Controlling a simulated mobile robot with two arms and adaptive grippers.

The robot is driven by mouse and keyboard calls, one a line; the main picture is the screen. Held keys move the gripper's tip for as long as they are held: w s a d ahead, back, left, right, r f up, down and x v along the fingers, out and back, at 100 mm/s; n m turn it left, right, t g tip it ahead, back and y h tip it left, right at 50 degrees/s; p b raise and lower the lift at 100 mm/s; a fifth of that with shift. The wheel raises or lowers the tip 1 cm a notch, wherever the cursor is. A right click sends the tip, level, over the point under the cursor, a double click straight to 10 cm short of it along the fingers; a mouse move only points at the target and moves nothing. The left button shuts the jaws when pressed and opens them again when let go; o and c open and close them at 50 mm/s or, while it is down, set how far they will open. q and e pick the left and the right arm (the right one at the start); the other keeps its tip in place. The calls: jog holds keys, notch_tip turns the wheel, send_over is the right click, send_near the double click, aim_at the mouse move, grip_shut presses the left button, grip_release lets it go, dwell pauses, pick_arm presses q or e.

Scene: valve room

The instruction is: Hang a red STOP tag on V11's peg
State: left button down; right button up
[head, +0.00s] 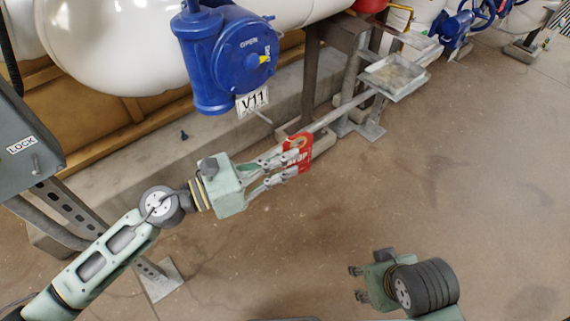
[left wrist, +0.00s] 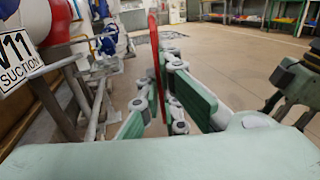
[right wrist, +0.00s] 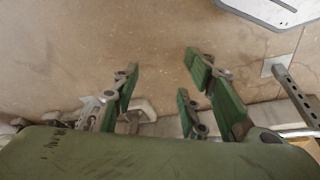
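The red STOP tag (head: 298,150) is held between the fingers of my left gripper (head: 287,164). In the left wrist view the tag (left wrist: 155,45) appears nearly edge-on between the fingers of my left gripper (left wrist: 160,85). The V11 label (head: 252,101) hangs below the blue valve body (head: 225,60). A thin peg (head: 262,117) sticks out below the label, up and left of the tag and apart from it. The peg (left wrist: 55,66) also shows in the left wrist view. My right gripper (right wrist: 158,85) is open and empty; it also shows in the head view (head: 356,284).
A metal support frame with a small tray (head: 392,78) stands right of the valve. A grey LOCK box (head: 25,135) is at the left edge. A concrete ledge (head: 150,150) runs below the white pipes (head: 110,45). The floor (head: 450,170) at right is clear.

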pick_arm(q)
jog(key=w+a+b, duration=0.1)
jog(key=w, duration=0.1)
jog(key=w+a+b, duration=0.1)
jog(key=w+a, duration=0.1)
jog(key=shift+w+f+b, duration=0.15)
jog(key=shift+f+b, duration=0.05)
jog(key=shift+b, duration=0.2)
pick_arm(e)
jog(key=w+a+r+t, duration=0.1)
jog(key=w+t, duration=0.1)
jog(key=w, duration=0.2)
jog(key=w+a+r+t+y, duration=0.1)
jog(key=w+a+t, duration=0.1)
jog(key=w, duration=0.3)
jog(key=shift+w+t, duration=0.25)
jog(key=shift+t, duration=0.15)
pick_arm(q)
jog(key=shift+a, duration=0.1)
pick_arm(e)
jog(key=shift+w+r, duration=0.1)
jog(key=shift+r, duration=0.05)
